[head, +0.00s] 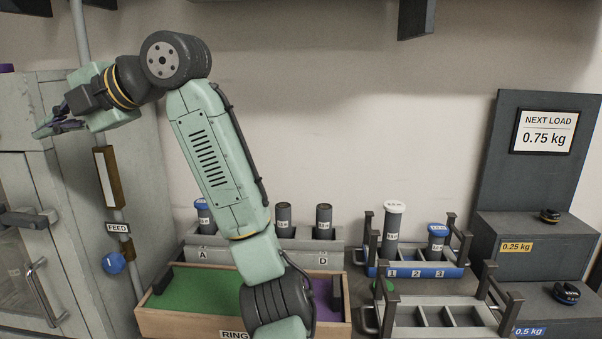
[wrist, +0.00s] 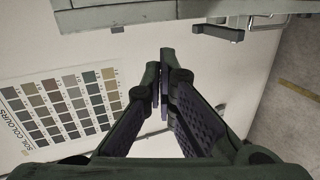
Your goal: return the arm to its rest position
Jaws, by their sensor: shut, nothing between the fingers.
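My green arm rises from the bottom centre of the head view and bends left at a dark joint near the top. My gripper (head: 42,131) points left, in front of the pale cabinet at the left. In the wrist view my gripper (wrist: 163,75) has its dark fingertips together with nothing between them. My forearm hides part of the rack and the box behind it.
A wooden box (head: 159,318) with green and purple sections stands below my arm. Behind it is a grey rack (head: 225,254); a blue tray (head: 417,272) holds cylinders. A "NEXT LOAD 0.75 kg" sign (head: 546,131) stands right. The wrist view shows a soil colours chart (wrist: 65,110).

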